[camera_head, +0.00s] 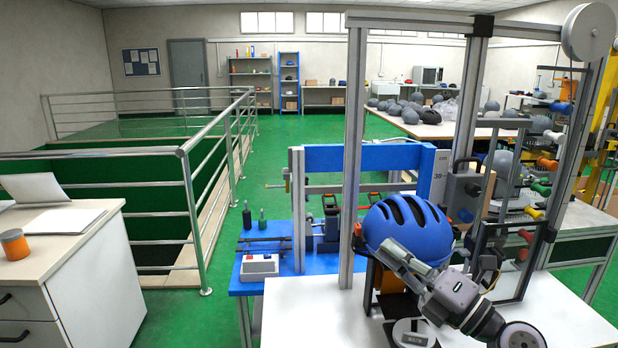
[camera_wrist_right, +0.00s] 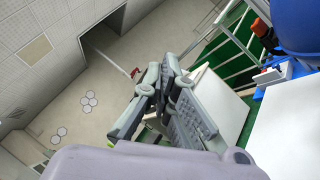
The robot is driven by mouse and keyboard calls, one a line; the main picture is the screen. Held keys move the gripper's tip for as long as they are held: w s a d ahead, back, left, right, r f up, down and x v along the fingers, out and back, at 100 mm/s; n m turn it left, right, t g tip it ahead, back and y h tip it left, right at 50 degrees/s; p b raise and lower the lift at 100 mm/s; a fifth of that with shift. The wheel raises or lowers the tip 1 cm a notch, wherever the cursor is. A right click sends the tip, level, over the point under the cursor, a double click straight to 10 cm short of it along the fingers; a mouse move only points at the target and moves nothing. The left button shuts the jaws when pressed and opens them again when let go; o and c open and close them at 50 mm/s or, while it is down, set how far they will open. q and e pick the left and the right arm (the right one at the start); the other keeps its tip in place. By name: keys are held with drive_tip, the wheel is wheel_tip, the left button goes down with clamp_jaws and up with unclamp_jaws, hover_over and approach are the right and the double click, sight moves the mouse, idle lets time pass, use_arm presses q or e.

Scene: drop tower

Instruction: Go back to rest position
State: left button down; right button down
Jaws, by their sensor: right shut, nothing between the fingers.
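My right gripper (camera_head: 392,256) is in front of the blue helmet (camera_head: 408,222) in the head view, covering part of its lower front. In the right wrist view its grey fingers (camera_wrist_right: 160,78) are closed together with nothing between them, and the blue helmet (camera_wrist_right: 300,28) is off to the upper right. I cannot tell whether the gripper touches the helmet. The helmet rests on an orange and black support (camera_head: 400,300), partly hidden by my right arm. My left gripper is not in view.
The drop tower's metal post (camera_head: 353,150) stands left of the helmet, and a dark frame (camera_head: 520,262) stands to the right. The white tabletop (camera_head: 310,315) is clear at front left. A blue bench (camera_head: 262,285) with a control box (camera_head: 259,266) adjoins it.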

drive_tip(key=s+d+f+m+t+h, duration=0.1)
drive_tip(key=s+d+f+m+h, duration=0.3)
drive_tip(key=f+m+h, duration=0.65)
drive_tip(key=s+d+f+m+h, duration=0.2)
drive_tip(key=d+f+m+h, duration=0.5)
drive_tip(key=m, duration=0.7)
drive_tip(key=s+a+f+m+g+y, duration=0.25)
drive_tip(key=s+f+g, duration=0.35)
drive_tip(key=s+f, duration=0.55)
drive_tip(key=s+a+f+m+g+y, duration=0.1)
drive_tip(key=s+a+f+m+g, duration=0.2)
drive_tip(key=s+f+g, duration=0.8)
drive_tip(key=s+f+t+p, duration=0.2)
drive_tip(key=s+f+t, duration=0.15)
drive_tip(key=f, duration=1.65)
drive_tip(key=s+d+f+g+p, duration=0.1)
drive_tip(key=s+d+f+p, duration=0.1)
drive_tip(key=s+f, duration=1.3)
drive_tip(key=shift+s+d+n+g+h, duration=0.4)
drive_tip(key=shift+s+d, duration=0.3)
drive_tip(key=shift+s, duration=0.5)
